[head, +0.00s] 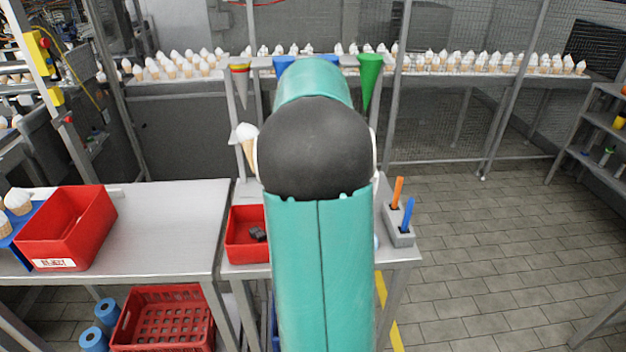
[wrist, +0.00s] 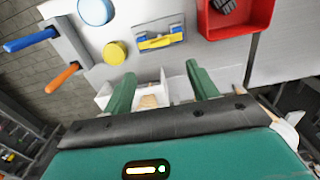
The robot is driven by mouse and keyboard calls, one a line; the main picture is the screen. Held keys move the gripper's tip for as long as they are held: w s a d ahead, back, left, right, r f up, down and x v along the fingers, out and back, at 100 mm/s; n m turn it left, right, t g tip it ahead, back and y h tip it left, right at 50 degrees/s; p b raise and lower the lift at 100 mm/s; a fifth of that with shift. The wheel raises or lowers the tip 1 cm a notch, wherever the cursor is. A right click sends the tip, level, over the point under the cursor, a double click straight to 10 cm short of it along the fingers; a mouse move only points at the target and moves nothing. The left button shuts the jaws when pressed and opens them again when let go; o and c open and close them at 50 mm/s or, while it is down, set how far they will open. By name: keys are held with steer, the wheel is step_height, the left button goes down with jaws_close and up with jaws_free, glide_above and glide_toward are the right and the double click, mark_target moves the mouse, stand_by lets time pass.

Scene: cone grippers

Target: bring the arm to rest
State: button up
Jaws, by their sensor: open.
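My arm rises through the middle of the head view, teal with a black joint, and hides much of the small table behind it. My gripper (wrist: 160,72) shows in the wrist view, with two green fingers spread wide apart over the table. Nothing is held between the fingertips. A white tray-like part with a tan piece (wrist: 148,101) shows beyond and between the fingers; I cannot tell what the piece is. The gripper is hidden in the head view.
A red bin (head: 246,236) with dark pieces and a grey holder (head: 400,238) with orange and blue sticks flank my arm. An ice cream cone (head: 247,144) hangs close left of the joint. Another red bin (head: 67,229) stands left. Tiled floor at right is clear.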

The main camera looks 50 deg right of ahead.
step_height(320, 180, up, 2)
steer(key=shift+r, duration=0.1)
stand_by(0.6)
steer(key=w+a+r+n+t, duration=0.1)
steer(key=a+r+n, duration=0.1)
steer(key=a, duration=1)
steer(key=w+a+r+n+t, duration=0.1)
steer(key=a+r+n+t, duration=0.15)
steer(key=a, duration=0.95)
steer(key=s+a+f+n+t, duration=0.1)
steer(key=s+a+f+n, duration=0.1)
steer(key=s+a, duration=0.3)
steer(key=s+a+f+n+t, duration=0.1)
steer(key=s+a+f+n, duration=0.2)
steer(key=a, duration=1)
steer(key=shift+s+f, duration=0.55)
steer(key=shift+s, duration=0.35)
steer(key=shift+n, duration=0.25)
